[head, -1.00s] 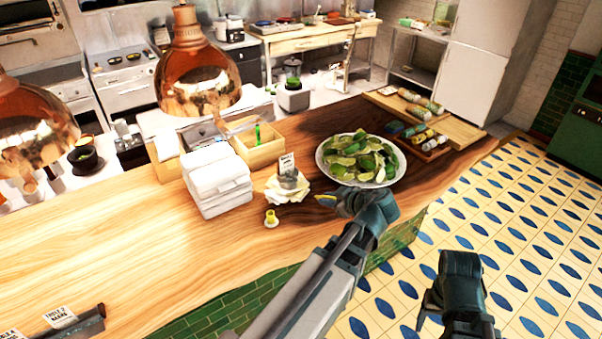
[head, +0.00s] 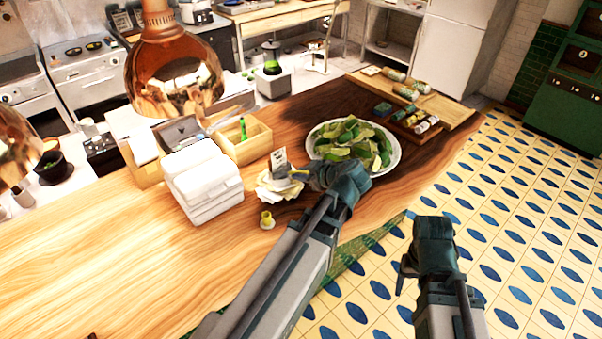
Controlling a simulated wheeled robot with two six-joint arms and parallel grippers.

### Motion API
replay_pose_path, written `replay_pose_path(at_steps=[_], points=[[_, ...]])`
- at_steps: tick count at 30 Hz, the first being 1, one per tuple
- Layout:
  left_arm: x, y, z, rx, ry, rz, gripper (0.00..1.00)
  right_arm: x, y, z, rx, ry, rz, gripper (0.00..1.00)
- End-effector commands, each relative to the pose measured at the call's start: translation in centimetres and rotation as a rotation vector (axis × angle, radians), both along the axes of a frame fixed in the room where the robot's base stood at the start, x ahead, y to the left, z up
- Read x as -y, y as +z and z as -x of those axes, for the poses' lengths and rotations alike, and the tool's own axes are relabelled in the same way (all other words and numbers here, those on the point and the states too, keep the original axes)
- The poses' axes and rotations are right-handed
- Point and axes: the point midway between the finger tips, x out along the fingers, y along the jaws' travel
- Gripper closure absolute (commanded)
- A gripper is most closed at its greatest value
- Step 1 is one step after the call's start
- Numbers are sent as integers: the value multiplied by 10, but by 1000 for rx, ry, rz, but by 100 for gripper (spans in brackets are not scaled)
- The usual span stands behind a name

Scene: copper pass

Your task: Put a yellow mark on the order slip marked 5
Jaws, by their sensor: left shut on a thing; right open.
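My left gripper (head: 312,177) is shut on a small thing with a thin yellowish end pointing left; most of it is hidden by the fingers. The gripper is over the counter, just right of a small upright printed card (head: 279,161), whose print is too small to read. The card stands at a crumpled cream cloth or paper (head: 274,188). A small yellow upright piece (head: 267,219) stands on the counter in front of it. No slip with a readable 5 is in view. My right gripper (head: 405,270) is open and empty, over the tiled floor beyond the counter edge.
A plate of lime wedges (head: 393,163) sits just behind my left gripper. White stacked boxes (head: 203,183) and a wooden box (head: 248,148) with a green pen stand left. A copper lamp (head: 172,75) hangs above. The counter's front left (head: 120,255) is clear.

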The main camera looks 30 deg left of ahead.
Motion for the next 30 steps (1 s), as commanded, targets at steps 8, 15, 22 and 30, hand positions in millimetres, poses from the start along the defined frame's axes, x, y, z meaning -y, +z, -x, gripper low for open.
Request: replay_pose_path(at_steps=[8,15,22,30], points=[[-26,0,-11,0,3,1,100,0,0,0,0,0,0,33],[-43,0,-18,0,1,0,100,0,0,0,0,0,0,33],[-50,0,-21,0,1,0,100,0,0,0,0,0,0,33],[-51,0,-21,-1,1,0,100,0,0,0,0,0,0,33]])
